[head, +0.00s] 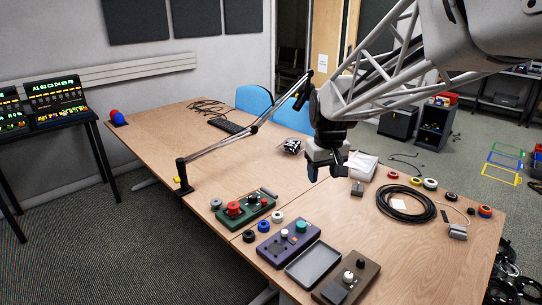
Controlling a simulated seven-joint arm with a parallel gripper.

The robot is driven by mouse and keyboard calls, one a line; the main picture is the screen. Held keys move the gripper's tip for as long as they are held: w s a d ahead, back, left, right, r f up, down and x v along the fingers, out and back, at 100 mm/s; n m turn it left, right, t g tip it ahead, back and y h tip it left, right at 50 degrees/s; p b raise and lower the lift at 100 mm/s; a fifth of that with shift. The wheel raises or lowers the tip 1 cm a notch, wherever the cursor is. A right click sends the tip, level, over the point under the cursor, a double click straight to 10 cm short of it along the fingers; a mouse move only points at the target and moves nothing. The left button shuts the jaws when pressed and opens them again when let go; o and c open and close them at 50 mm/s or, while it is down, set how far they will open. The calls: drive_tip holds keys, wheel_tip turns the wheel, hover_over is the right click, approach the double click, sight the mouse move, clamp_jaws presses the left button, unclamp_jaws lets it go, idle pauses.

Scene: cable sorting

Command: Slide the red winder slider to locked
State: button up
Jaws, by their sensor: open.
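My gripper (326,174) hangs above the table, near its middle, with its two fingers apart and nothing seen between them. A green device (262,211) with a red round part (234,208) on top lies on the table to the left of and nearer than my gripper. I cannot tell whether this is the red winder, and no slider or locked mark can be made out at this size. My gripper is apart from the green device.
A purple device (278,252), a grey tray (313,264) and a brown device (349,281) lie along the near edge. A black cable coil (406,214) and small rolls lie at right. A lamp arm (225,146) slants across the left. Bare tabletop (330,215) lies below my gripper.

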drive_tip(key=w+a+f+n, duration=0.1)
drive_tip(key=w+a+f, duration=0.15)
drive_tip(key=w, duration=0.35)
drive_tip(key=w+a+f+n, duration=0.1)
drive_tip(key=w+a+f, duration=0.15)
drive_tip(key=w, duration=0.35)
drive_tip(key=n+g, duration=0.2)
drive_tip(key=n, duration=0.1)
hover_over(264, 200)
wheel_tip(264, 200, down, 22)
drive_tip(key=shift+d+f, duration=0.15)
drive_tip(key=shift+f, duration=0.1)
drive_tip(key=shift+w+f, duration=0.1)
drive_tip(key=shift+f, duration=0.15)
drive_tip(key=shift+f, duration=0.15)
drive_tip(key=shift+f, duration=3.75)
drive_tip(key=shift+c, duration=0.2)
clamp_jaws()
